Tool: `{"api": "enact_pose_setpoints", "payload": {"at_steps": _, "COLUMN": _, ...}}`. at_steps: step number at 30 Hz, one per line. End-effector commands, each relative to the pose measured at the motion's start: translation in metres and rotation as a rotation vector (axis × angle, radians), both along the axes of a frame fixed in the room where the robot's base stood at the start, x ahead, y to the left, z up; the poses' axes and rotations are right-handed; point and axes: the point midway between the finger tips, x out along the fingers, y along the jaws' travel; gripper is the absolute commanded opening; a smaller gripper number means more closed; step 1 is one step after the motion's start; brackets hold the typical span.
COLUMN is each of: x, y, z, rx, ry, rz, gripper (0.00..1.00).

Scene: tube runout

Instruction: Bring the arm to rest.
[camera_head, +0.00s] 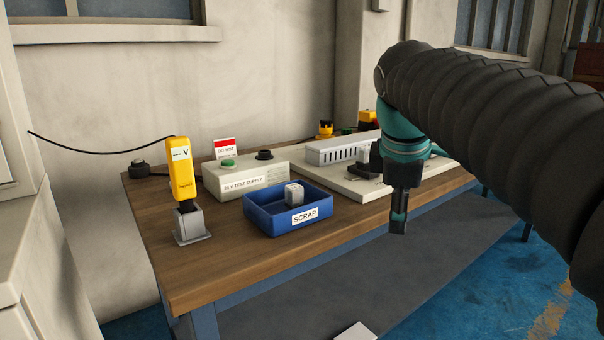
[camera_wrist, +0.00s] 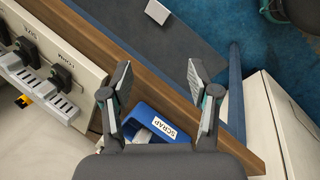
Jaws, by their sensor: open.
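My gripper (camera_head: 398,220) hangs pointing down at the front edge of the bench, right of the blue scrap bin. My arm reaches in from the right in a dark ribbed sleeve. In the wrist view my gripper (camera_wrist: 158,88) has its two fingers spread wide apart, with nothing between them. Part of the bench's front edge and the lower shelf show beyond the fingers. In the head view the fingers overlap, so the gap does not show there.
A wooden bench (camera_head: 225,268) carries a blue scrap bin (camera_head: 262,220) holding a grey block (camera_head: 294,194), a test supply box (camera_head: 232,183), a yellow meter (camera_head: 181,170) in a grey stand (camera_head: 190,224), and a pale panel (camera_head: 345,183). The bench's front left is clear.

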Motion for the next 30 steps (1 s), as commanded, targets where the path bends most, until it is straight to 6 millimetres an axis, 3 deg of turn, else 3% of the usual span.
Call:
{"api": "enact_pose_setpoints", "payload": {"at_steps": 1, "x": -0.017, "y": -0.002, "z": -0.013, "rx": 0.045, "ry": -0.023, "rz": -0.082, "gripper": 0.61}}
{"api": "enact_pose_setpoints", "payload": {"at_steps": 9, "x": -0.092, "y": -0.003, "z": -0.097, "rx": 0.327, "ry": -0.136, "rz": -0.562, "gripper": 0.61}}
{"api": "enact_pose_setpoints", "payload": {"at_steps": 15, "x": -0.139, "y": -0.001, "z": -0.161, "rx": 0.522, "ry": -0.191, "rz": -0.887, "gripper": 0.61}}
{"api": "enact_pose_setpoints", "payload": {"at_steps": 18, "x": -0.154, "y": 0.0, "z": -0.184, "rx": 0.587, "ry": -0.204, "rz": -0.998, "gripper": 0.61}}
{"api": "enact_pose_setpoints", "payload": {"at_steps": 23, "x": -0.164, "y": 0.0, "z": -0.201, "rx": 0.637, "ry": -0.215, "rz": -1.083, "gripper": 0.61}}
{"api": "enact_pose_setpoints", "payload": {"at_steps": 30, "x": -0.165, "y": 0.0, "z": -0.203, "rx": 0.641, "ry": -0.214, "rz": -1.094, "gripper": 0.61}}
